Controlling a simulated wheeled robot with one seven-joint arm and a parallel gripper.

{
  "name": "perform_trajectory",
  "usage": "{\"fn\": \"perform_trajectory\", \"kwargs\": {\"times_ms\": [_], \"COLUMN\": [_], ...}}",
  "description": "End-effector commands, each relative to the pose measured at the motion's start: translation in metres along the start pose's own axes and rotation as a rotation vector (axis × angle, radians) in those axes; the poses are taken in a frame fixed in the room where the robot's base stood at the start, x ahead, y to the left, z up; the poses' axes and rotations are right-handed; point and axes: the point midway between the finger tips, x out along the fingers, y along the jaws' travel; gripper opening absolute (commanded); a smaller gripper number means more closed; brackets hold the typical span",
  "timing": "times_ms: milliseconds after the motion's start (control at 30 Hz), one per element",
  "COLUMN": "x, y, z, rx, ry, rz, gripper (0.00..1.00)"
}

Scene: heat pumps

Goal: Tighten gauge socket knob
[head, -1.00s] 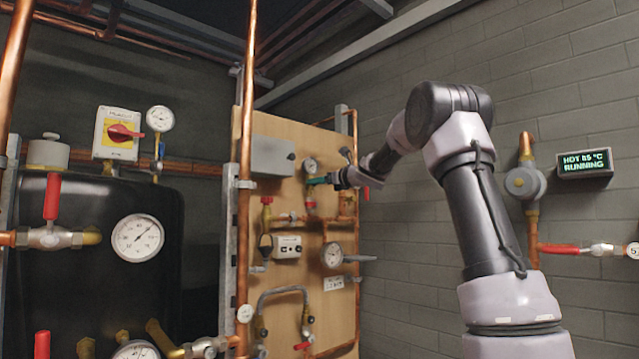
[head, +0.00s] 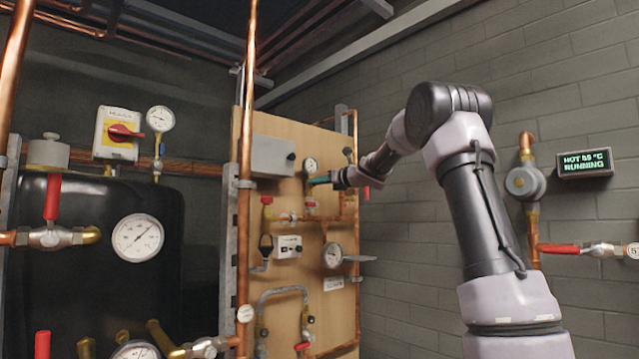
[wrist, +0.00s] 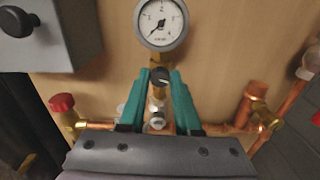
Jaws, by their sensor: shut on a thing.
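The gauge socket knob (wrist: 160,77) is small and black with a pale mark, on the brass and silver fitting just below a round white-faced gauge (wrist: 161,23). My gripper (wrist: 160,75) has its teal fingers on either side of the knob and is shut on it. In the head view, my gripper (head: 318,181) reaches in from the right, just below the same gauge (head: 310,165) on the wooden panel (head: 340,215). The knob is too small to make out there.
A grey box (wrist: 45,30) with a black knob is up left in the wrist view. A red-capped valve (wrist: 62,104) is at left and copper pipe (wrist: 245,122) at right, both close to my fingers. A vertical copper pipe (head: 246,120) stands before the panel.

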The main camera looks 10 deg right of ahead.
Motion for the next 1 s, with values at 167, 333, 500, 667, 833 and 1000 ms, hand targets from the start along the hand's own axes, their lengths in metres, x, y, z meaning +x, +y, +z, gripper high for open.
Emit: {"fn": "perform_trajectory", "kwargs": {"times_ms": [167,333,500,667,833,1000], "x": [-0.0001,-0.0001,-0.0001,-0.0001,0.0000,0.0000], "y": [-0.0007,-0.0012,-0.0016,-0.0019,-0.0020,-0.0023], "z": [-0.0003,-0.0005,-0.0008,-0.0010,-0.0014,-0.0017], "rx": [0.153,0.316,0.478,0.629,0.791,0.953], "ry": [0.001,0.001,0.001,0.001,0.001,0.001], "rz": [0.000,0.000,-0.001,-0.001,0.000,0.000], "gripper": [0.00,0.00,0.00,0.00,0.00,0.00]}}
